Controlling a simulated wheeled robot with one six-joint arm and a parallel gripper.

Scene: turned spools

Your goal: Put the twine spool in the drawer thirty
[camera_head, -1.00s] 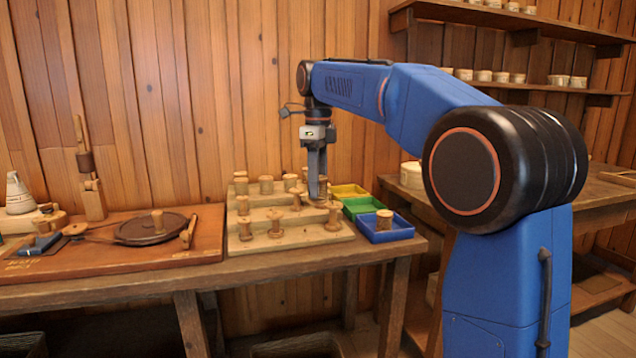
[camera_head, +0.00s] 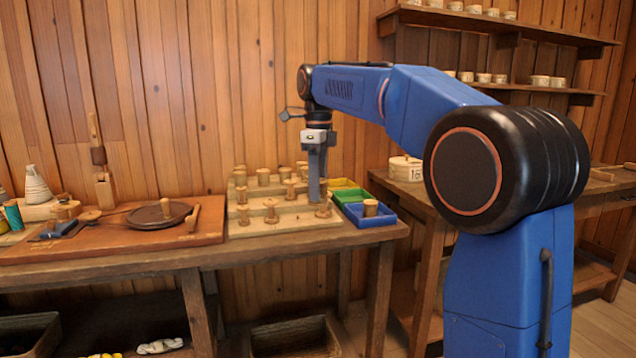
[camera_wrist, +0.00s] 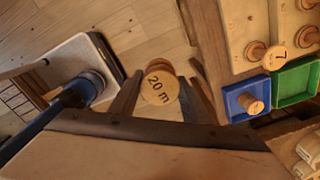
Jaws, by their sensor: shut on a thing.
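My gripper (camera_head: 316,196) points down, drawn in front of the stepped spool rack in the head view. In the wrist view my gripper (camera_wrist: 159,78) is shut on a wooden spool (camera_wrist: 160,88), whose round top reads "20 m". Bare floor shows beyond it, with the bench to its right. I cannot tell what is wound on this spool, as mainly its end shows. The held spool is hard to tell from the rack's spools in the head view. No drawer marked thirty can be made out.
The stepped rack (camera_head: 285,226) holds several spools. Beside it are a blue tray (camera_head: 372,222) with a spool in it, a green tray (camera_head: 350,196) and a yellow tray (camera_head: 342,183). A round box (camera_head: 406,170) stands on the right bench. Floor is open at lower right.

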